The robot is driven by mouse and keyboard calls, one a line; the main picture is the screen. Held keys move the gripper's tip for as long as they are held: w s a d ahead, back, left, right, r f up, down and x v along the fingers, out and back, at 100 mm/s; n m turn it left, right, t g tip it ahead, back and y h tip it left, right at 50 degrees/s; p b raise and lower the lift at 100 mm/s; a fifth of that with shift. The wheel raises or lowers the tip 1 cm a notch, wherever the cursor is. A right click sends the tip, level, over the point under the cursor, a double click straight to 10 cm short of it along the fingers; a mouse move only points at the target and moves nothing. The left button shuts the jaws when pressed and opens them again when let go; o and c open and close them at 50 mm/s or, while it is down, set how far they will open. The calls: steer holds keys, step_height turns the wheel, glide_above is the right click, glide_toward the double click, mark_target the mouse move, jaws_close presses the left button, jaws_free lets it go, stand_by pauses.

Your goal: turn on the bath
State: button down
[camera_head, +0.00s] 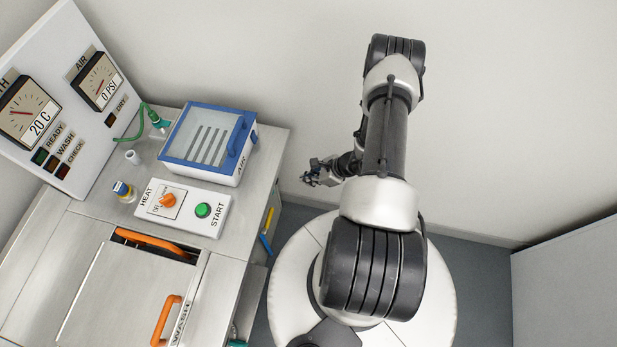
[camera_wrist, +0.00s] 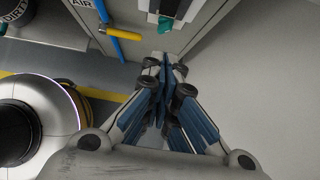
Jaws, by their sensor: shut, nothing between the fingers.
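The control panel (camera_head: 183,209) lies on the metal bench in the head view. It carries an orange HEAT knob (camera_head: 168,200) with an OFF mark beside it and a green START button (camera_head: 203,210). The bath gauge (camera_head: 27,112) on the upright board reads 20 C. The wash lid (camera_head: 130,300) with its orange handle (camera_head: 166,320) is at the front of the bench. My gripper (camera_head: 312,174) is right of the bench, apart from the panel. In the wrist view my gripper (camera_wrist: 165,68) is shut and empty, with its fingertips together. The panel is not visible there.
A blue-framed AIR box (camera_head: 209,143) stands on the bench behind the panel. The air gauge (camera_head: 97,80) reads 0 PSI. The floor right of my base is clear.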

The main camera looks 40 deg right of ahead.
steer(key=w+a+f+b, duration=0.2)
steer(key=w+a+f, duration=0.3)
steer(key=w, duration=0.1)
steer(key=shift+w+f, duration=0.15)
steer(key=shift+f, duration=0.1)
steer(key=b, duration=0.1)
steer(key=f+t+y+b, duration=0.1)
steer(key=b, duration=0.1)
steer(key=shift+w+a, duration=0.2)
steer(key=shift+w, duration=0.15)
steer(key=shift+w+r, duration=0.1)
